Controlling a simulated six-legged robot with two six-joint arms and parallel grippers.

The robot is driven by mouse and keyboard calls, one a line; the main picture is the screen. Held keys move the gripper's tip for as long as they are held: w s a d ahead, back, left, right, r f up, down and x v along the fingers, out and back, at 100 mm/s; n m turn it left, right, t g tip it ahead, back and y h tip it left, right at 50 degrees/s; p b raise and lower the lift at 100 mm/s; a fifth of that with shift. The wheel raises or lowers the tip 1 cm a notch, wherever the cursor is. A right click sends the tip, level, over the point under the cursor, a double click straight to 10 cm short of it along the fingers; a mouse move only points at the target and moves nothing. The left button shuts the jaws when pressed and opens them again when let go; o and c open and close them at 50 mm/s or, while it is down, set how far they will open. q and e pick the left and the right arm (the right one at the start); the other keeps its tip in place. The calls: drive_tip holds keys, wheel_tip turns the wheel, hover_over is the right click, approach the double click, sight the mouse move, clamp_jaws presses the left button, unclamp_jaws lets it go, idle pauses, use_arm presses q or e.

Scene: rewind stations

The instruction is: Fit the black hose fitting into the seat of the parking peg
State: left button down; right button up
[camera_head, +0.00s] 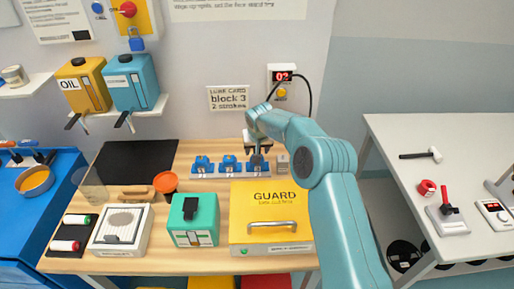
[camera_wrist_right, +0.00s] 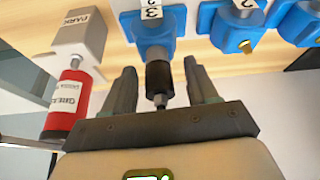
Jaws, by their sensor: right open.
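The black hose fitting (camera_wrist_right: 158,80) sits at the nipple of the blue block marked 3 (camera_wrist_right: 153,32). My right gripper (camera_wrist_right: 162,84) is open, with one finger on each side of the fitting and a visible gap at both. In the head view the right gripper (camera_head: 257,150) is over the rightmost blue block (camera_head: 257,164), and the fitting cannot be made out there. The parking peg is the grey block labelled PARK (camera_wrist_right: 80,35), just beside block 3; it also shows in the head view (camera_head: 283,162). Its seat cannot be made out. My left gripper is not in view.
A red grease cylinder (camera_wrist_right: 64,106) shows near the parking peg in the wrist view. Two more blue blocks (camera_head: 203,164) (camera_head: 229,164) stand left on the rail. The yellow GUARD box (camera_head: 245,215) and green box (camera_head: 193,218) are in front. A display box (camera_head: 282,76) hangs behind.

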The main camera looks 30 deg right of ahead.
drive_tip(key=shift+s, duration=0.15)
drive_tip(key=shift+c, duration=0.3)
clamp_jaws()
